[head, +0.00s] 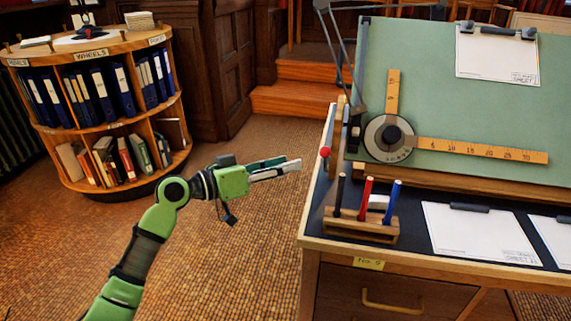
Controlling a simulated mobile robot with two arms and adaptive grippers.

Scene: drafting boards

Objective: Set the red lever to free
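The red lever (325,153) shows as a small round red knob at the left edge of the drafting table, beside the tilted green board (460,90). Its stem and any "free" marking are too small to make out. My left gripper (293,162) reaches in from the left, over the floor, with its fingertips pointing right, a little left of the knob and apart from it in the picture. The fingers are seen nearly side-on and overlap, so their opening is unclear. Nothing shows held in them. My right gripper is not in view.
A drafting arm with a round dial (389,137) and wooden rulers lies on the board. A wooden pen rack (361,229) with black, red and blue pens stands on the desk, near clipped papers (478,233). A round bookshelf (95,110) stands at left; floor between is clear.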

